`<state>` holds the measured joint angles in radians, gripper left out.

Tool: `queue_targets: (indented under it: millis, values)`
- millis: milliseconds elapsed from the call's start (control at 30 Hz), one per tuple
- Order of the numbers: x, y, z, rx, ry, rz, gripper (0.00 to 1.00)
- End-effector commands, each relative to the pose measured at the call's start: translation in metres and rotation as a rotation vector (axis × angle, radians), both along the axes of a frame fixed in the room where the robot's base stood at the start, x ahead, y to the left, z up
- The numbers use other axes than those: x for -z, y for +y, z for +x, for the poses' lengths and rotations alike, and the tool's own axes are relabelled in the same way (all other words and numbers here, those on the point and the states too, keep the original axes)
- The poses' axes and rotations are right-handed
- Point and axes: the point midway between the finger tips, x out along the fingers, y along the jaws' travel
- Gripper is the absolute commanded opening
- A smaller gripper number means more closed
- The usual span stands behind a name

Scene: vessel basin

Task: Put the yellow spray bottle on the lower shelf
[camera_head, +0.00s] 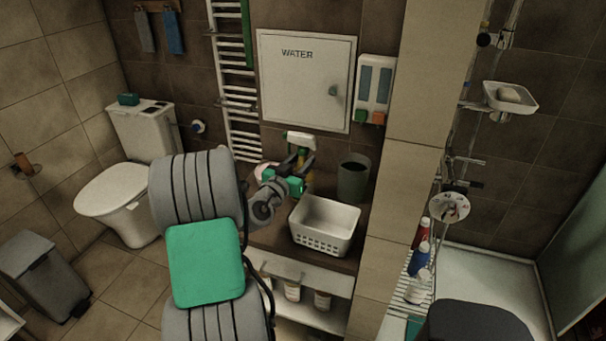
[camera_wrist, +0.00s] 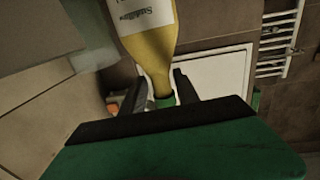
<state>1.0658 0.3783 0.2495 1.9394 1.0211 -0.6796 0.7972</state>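The yellow spray bottle (camera_wrist: 160,58) has a white label and a green collar at its neck. It fills the upper middle of the wrist view. In the head view only a little of its yellow body (camera_head: 309,179) and a white top show beyond my gripper (camera_head: 298,162). In the wrist view my gripper (camera_wrist: 162,92) has one finger on each side of the bottle's neck. The fingers look spread, with a gap at the left of the neck. The lower shelf (camera_head: 309,315) is under the counter, partly hidden by my arm.
A white basket (camera_head: 325,226) and a dark bin-like cup (camera_head: 353,178) stand on the counter, right of my gripper. White bottles (camera_head: 322,299) stand on the lower shelf. The white WATER panel (camera_head: 305,80) and towel rail (camera_head: 236,100) are on the wall behind.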

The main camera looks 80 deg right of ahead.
Motion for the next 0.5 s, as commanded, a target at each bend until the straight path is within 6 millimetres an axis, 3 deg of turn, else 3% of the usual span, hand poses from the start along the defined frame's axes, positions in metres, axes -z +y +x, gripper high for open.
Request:
queue_targets:
  millis: [100,500]
  values:
    - [0.0003,0.0004,0.0006,-0.001,0.000,0.000,0.36]
    - [0.0001,0.0006,0.0008,-0.001,0.000,0.000,0.04]
